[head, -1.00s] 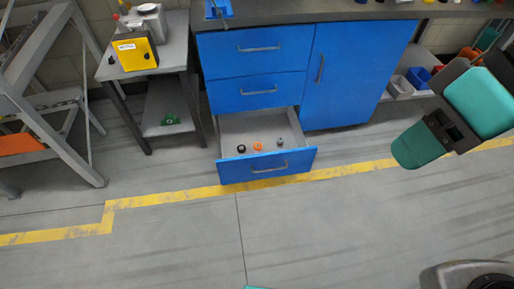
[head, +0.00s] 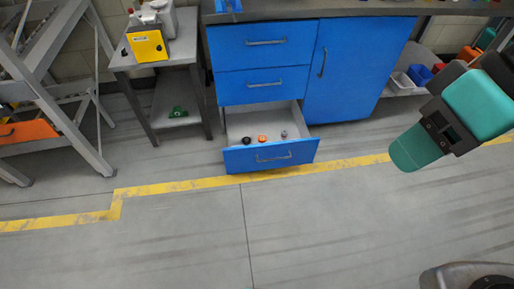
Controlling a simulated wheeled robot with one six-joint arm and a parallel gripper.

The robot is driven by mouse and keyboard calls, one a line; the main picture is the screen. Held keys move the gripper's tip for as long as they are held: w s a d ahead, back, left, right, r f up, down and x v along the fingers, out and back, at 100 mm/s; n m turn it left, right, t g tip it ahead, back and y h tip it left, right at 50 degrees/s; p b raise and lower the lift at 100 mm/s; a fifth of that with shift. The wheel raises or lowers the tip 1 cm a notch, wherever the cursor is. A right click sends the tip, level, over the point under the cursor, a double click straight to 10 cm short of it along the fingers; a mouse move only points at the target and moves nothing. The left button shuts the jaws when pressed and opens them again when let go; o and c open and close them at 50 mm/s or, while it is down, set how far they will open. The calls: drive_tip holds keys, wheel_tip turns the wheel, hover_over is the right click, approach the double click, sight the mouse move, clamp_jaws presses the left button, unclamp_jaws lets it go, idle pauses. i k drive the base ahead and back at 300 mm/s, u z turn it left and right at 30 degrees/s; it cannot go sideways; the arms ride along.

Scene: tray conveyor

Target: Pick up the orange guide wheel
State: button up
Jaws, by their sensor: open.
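The orange guide wheel (head: 262,139) lies in the open bottom drawer (head: 272,157) of the blue cabinet. It sits between a black wheel-like part (head: 247,140) on its left and a small grey part (head: 284,134) on its right. The three are apart, in a row near the drawer's front. The wheel is small in the head view, so its details do not show. My gripper is not in view. Teal and dark segments of my arm show at the right, well away from the drawer.
The blue cabinet (head: 340,85) stands under a dark worktop, with its upper drawers and door shut. A grey side table (head: 178,58) with a yellow device (head: 147,46) stands left of it. A grey step ladder (head: 62,120) is at far left. The floor before the drawer is clear.

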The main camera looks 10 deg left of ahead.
sight(262, 139)
drive_tip(key=z, duration=0.6)
drive_tip(key=k, duration=0.1)
drive_tip(key=u, duration=1.95)
drive_tip(key=i, duration=0.7)
drive_tip(key=u, duration=0.55)
drive_tip(key=i, duration=0.85)
drive_tip(key=z, duration=0.6)
drive_tip(key=i, duration=0.65)
drive_tip(key=z, duration=1.05)
drive_tip(key=i, duration=0.4)
drive_tip(key=z, duration=0.4)
